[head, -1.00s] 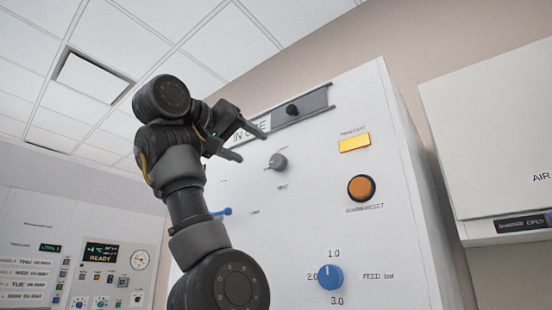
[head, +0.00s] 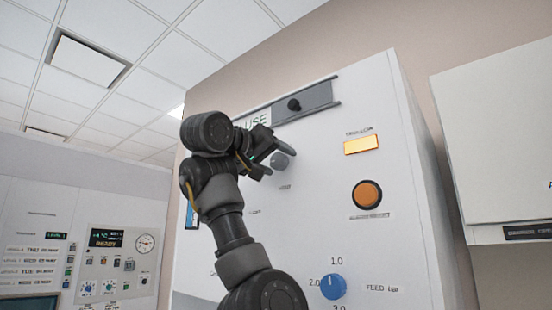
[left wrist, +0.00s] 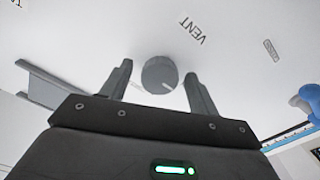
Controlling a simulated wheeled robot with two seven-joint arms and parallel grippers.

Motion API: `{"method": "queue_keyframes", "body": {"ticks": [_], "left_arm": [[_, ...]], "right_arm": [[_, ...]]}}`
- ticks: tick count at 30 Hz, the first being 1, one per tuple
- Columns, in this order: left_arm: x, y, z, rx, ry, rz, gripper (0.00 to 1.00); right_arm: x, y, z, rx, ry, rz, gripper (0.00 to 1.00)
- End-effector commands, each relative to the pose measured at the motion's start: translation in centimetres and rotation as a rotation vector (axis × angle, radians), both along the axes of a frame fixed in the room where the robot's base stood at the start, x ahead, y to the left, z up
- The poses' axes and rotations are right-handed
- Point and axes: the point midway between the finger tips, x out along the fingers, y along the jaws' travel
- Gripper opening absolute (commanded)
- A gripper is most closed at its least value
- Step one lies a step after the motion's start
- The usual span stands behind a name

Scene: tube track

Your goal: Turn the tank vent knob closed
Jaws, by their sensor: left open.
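The vent knob (head: 279,160) is a round grey knob on the white panel front, with a label under it in the head view. In the left wrist view the vent knob (left wrist: 160,75) has a white pointer mark toward its lower right, and the word VENT is printed beside it. My left gripper (head: 279,160) is open at the knob in the head view. In the left wrist view the left gripper (left wrist: 160,80) has its two fingers on either side of the knob, with gaps visible. I cannot tell how deep the fingertips reach. My right gripper is not in view.
The white panel (head: 320,215) also carries a lit amber lamp (head: 361,144), an orange button (head: 366,194), a blue feed knob (head: 333,286) and a grey slider (head: 304,103) above the vent knob. A wall cabinet (head: 490,150) stands at right, an instrument panel (head: 120,260) at left.

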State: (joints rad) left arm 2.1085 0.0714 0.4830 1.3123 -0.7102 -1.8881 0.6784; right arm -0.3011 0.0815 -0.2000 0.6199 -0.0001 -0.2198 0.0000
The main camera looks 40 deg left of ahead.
Motion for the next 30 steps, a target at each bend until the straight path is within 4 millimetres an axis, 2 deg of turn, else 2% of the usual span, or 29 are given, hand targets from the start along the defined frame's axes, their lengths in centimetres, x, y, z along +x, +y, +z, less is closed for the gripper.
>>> {"method": "queue_keyframes", "body": {"ticks": [1,9,11,20,30], "left_arm": [[0.0,0.0,0.0,0.000,0.000,0.000,0.57],[0.0,0.0,0.0,0.000,0.000,0.000,0.22],[0.0,-0.6,0.0,0.001,0.000,0.000,0.16],[0.0,0.0,-0.2,0.045,0.002,0.000,0.16],[-0.1,0.0,-0.4,0.284,0.007,0.001,0.16]], "right_arm": [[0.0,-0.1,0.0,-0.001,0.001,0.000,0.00],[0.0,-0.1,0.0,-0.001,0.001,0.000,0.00],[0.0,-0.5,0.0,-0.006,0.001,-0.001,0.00],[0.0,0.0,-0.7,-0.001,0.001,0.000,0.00],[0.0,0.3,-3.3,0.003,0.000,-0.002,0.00]]}}
